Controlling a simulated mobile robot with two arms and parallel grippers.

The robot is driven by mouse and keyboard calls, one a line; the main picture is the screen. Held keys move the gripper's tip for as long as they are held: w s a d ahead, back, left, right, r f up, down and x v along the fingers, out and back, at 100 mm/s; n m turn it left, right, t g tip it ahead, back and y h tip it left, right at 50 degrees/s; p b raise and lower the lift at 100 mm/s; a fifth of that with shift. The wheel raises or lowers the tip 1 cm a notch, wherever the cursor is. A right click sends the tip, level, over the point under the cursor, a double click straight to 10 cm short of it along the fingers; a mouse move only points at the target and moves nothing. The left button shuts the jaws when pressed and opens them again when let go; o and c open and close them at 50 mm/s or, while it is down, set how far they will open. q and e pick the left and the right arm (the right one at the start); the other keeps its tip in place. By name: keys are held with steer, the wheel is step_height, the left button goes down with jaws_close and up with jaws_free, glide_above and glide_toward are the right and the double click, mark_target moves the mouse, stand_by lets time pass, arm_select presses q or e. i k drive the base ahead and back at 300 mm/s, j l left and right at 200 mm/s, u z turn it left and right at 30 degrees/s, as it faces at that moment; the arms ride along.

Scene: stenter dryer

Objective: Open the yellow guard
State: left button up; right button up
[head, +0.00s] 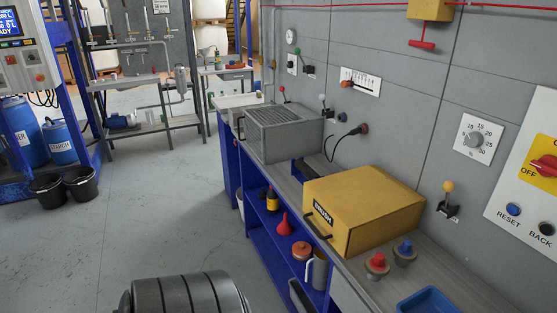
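The yellow guard (364,209) is a box-shaped cover on the long grey bench against the wall, right of centre in the head view. Its front face carries a dark label reading "BRUSH" and a black bar handle (316,226). It sits down on the bench top and looks shut; what is under it is hidden. Neither of my grippers shows in the head view.
A grey slatted box (284,133) stands further along the bench. Red and blue knobs (377,262) and a blue tray (429,301) are at the near end. The floor (170,215) left of the bench is clear.

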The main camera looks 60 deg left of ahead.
mark_target(338, 204)
steer(key=u, duration=1.7)
